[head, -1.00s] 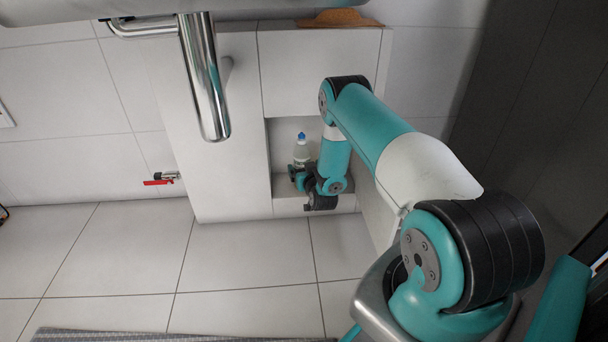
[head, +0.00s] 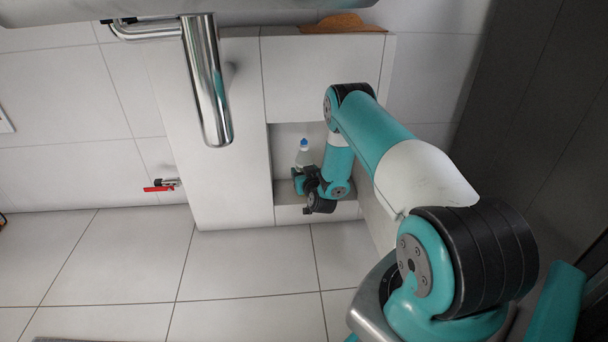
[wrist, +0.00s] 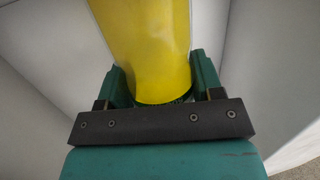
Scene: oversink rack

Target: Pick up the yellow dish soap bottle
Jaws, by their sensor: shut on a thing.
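The yellow dish soap bottle (wrist: 150,45) fills the upper middle of the wrist view, with its lower part between the two fingers of my gripper (wrist: 160,84). The fingers are shut on it, one on each side. Its top is out of the wrist view. In the head view my gripper (head: 303,184) is small, inside the wall niche at its lower part. I cannot make out the yellow bottle there; my arm appears to hide it.
A clear bottle with a blue cap (head: 304,154) stands in the niche (head: 285,137), close to my gripper. Niche walls enclose the space on the sides. A chrome pipe (head: 206,85) hangs left of the niche, and a red-handled valve (head: 161,186) is on the wall farther left.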

